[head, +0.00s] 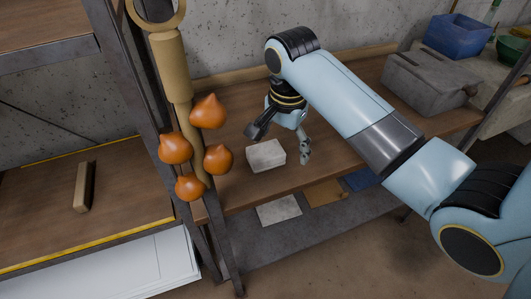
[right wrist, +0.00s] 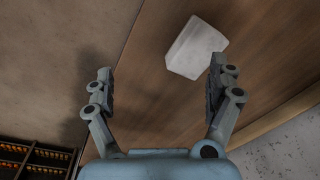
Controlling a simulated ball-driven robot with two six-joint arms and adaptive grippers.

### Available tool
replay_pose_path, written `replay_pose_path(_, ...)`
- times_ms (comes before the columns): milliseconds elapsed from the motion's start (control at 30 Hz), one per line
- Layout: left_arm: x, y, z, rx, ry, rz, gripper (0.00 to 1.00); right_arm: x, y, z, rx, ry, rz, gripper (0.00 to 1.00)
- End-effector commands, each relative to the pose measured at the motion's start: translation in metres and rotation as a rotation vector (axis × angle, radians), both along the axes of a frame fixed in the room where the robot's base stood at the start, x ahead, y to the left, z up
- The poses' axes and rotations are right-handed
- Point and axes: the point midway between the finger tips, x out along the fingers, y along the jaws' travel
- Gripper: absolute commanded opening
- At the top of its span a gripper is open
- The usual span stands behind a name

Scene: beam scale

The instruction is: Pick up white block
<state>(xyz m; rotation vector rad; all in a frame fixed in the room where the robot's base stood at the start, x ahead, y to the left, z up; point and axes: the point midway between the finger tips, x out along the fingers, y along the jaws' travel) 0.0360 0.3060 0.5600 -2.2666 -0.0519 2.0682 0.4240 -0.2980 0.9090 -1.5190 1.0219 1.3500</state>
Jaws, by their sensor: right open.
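The white block (head: 266,155) sits on the wooden shelf top (head: 352,151), near its left front part. My right gripper (head: 281,145) is above the shelf by the block, with its fingers spread and nothing between them. In the right wrist view the block (right wrist: 196,48) lies tilted ahead of the open fingers (right wrist: 163,85), closer to the right finger and beyond its tip. The block and gripper look apart there; in the head view I cannot tell the height between them. My left gripper is not in view.
Several orange bulb-shaped things (head: 209,111) hang on the post left of the block. A grey metal box (head: 430,80) and a blue bin (head: 458,36) stand at the right. A wooden piece (head: 83,187) lies on the left shelf. The shelf right of my gripper is clear.

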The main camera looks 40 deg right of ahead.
Motion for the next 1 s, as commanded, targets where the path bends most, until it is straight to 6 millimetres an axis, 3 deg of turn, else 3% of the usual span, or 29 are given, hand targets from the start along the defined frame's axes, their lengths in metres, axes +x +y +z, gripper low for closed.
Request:
replay_pose_path(200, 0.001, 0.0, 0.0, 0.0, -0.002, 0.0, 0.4, 0.049, -0.007, 0.009, 0.044, 0.043, -0.34, 0.89)
replay_pose_path(367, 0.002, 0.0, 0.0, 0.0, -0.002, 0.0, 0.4, 0.069, -0.009, 0.015, 0.062, 0.071, -0.519, 0.89)
replay_pose_path(1000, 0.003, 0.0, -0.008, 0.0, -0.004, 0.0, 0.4, 0.071, -0.006, -0.069, 0.065, 0.078, -0.551, 0.89)
